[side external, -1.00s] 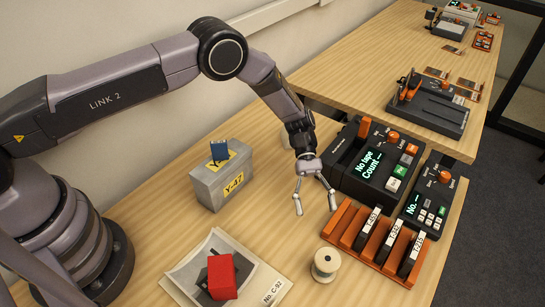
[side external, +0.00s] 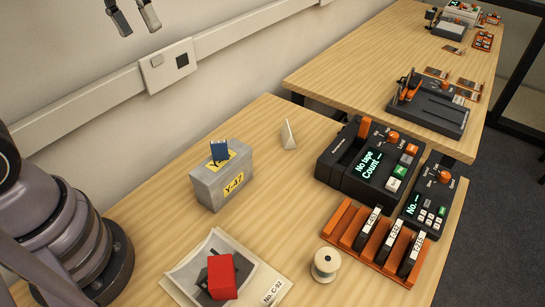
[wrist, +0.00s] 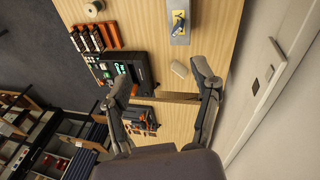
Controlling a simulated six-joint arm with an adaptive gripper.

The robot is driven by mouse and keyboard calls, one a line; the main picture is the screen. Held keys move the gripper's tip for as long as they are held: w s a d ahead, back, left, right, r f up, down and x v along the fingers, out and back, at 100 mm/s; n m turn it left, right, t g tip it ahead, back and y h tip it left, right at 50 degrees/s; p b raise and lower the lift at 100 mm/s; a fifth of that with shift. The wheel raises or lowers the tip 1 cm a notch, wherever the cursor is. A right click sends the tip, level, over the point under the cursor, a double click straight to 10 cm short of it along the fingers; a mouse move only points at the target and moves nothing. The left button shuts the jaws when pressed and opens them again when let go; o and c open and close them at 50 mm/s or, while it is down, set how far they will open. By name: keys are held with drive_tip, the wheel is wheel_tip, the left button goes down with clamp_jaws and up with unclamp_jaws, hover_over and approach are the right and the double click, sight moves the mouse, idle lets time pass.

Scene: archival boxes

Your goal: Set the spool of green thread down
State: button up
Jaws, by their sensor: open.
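A pale spool (side external: 325,263) stands upright on the wooden table, just left of the orange rack, in the side view. It also shows near the top left of the wrist view (wrist: 92,9). Its thread looks whitish; I cannot make out green on it. My gripper (side external: 134,12) is raised high at the top left of the side view, far from the spool. In the wrist view my gripper (wrist: 163,80) has its two fingers spread with nothing between them.
The orange rack (side external: 348,222) holds several labelled black pieces. Black devices (side external: 345,165) stand behind it. A grey box (side external: 207,188) carries a blue piece. A red block (side external: 221,275) rests on a paper sheet. A pale wedge (side external: 288,135) stands farther back. The table's middle is clear.

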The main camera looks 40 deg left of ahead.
drive_tip(key=s+a+m+t+y, duration=0.1)
drive_tip(key=s+a+t, duration=0.3)
drive_tip(key=s, duration=0.6)
drive_tip(key=shift+a+m+y, duration=0.4)
drive_tip(key=shift+a+y, duration=0.4)
drive_tip(key=shift+a, duration=0.35)
